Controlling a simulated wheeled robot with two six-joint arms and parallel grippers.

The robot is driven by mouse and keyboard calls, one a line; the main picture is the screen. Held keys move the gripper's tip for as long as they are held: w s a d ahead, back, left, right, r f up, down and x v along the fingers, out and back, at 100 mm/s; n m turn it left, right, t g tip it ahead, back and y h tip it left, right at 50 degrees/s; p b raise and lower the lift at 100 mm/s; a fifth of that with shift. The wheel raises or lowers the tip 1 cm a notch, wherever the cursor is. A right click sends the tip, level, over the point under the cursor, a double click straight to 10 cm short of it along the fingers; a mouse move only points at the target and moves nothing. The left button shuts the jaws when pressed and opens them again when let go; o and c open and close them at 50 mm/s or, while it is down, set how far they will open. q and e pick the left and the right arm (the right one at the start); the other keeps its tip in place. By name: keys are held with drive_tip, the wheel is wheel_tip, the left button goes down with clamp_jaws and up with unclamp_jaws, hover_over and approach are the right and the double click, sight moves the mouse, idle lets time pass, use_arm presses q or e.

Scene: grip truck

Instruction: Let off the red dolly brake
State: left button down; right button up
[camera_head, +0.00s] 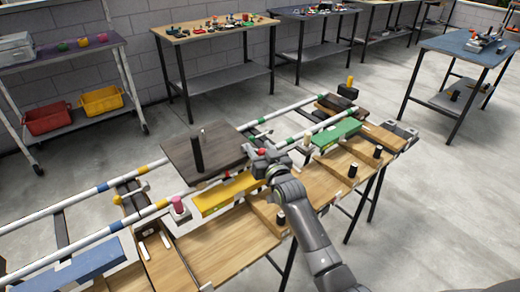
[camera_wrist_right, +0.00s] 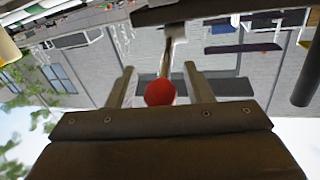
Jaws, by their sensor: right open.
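In the right wrist view the red knob (camera_wrist_right: 160,92) sits on a thin lever between the two grey fingers of my right gripper (camera_wrist_right: 160,72). The fingers are open, with a gap on each side of the knob. The gripper and wrist hide the lower lever in the head view. My left gripper is not in view.
Black pegs stand on the bench near my right arm. The striped rails (camera_head: 90,195) run beyond the bench. Open floor lies behind.

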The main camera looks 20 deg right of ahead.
drive_tip(key=shift+w, duration=0.1)
clamp_jaws()
idle(0.3)
